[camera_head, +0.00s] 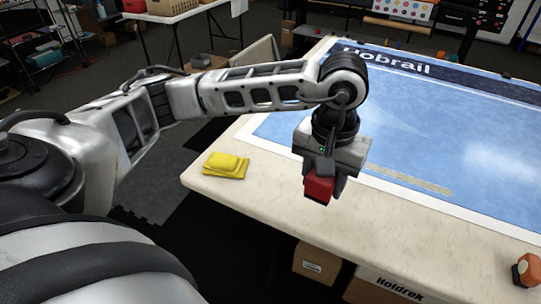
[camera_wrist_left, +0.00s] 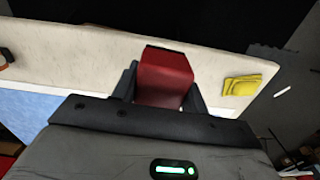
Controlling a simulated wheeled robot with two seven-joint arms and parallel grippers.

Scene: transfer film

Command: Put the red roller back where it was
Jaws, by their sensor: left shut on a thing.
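The red roller (camera_head: 319,188) shows as a red block between the fingers of my left gripper (camera_head: 322,178). My left gripper is shut on it and holds it over the front part of the cream table, near its front edge. In the left wrist view the red roller (camera_wrist_left: 163,77) sits between the two dark fingers of my left gripper (camera_wrist_left: 160,88). Its far side is hidden. I cannot tell from these views how high it is above the table. My right gripper is not in view.
A folded yellow cloth (camera_head: 226,165) lies at the table's left corner. An orange and black tool (camera_head: 527,270) stands at the right front edge. A blue printed sheet (camera_head: 430,130) covers much of the table (camera_head: 400,225). Cardboard boxes (camera_head: 316,262) sit below the front edge.

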